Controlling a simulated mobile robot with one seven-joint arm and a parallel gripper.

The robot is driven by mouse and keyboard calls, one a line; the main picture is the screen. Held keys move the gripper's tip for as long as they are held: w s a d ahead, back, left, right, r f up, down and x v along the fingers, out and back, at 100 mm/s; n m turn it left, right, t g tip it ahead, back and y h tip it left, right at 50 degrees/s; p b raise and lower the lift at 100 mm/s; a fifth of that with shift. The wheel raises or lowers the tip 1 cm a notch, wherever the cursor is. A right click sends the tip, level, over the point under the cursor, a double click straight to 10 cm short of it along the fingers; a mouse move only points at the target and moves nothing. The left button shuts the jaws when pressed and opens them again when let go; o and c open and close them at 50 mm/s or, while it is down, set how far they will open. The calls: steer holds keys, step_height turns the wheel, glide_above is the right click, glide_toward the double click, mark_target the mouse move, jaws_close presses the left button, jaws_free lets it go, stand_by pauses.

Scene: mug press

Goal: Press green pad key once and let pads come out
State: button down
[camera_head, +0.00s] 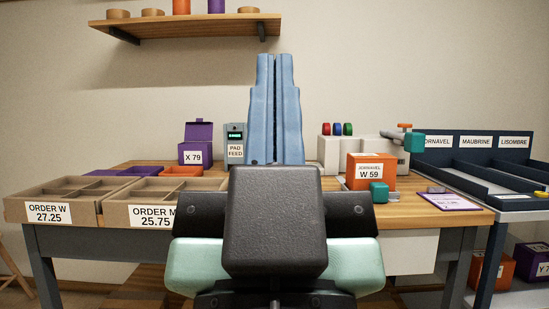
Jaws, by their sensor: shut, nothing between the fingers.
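The pad feed unit (228,132) is a small grey-blue box at the back of the table, just left of my gripper, with a white "PAD FEED" label. A small bright green patch (235,135) shows on its dark upper face; at this size I cannot tell whether it is the key or a display. My gripper (275,58) is in the middle of the view, its two long blue fingers side by side, shut and empty. The fingers stand to the right of the unit in the picture; the depth gap is unclear. No loose pads are visible.
Cardboard order trays (65,212) stand at the front left. A purple X 79 box (195,150) is left of the unit. An orange W 59 box (369,168) and a white machine (332,148) stand right. My arm hides the table's middle.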

step_height(320, 180, up, 46)
steer(key=p, duration=4.6)
steer(key=shift+r, duration=0.15)
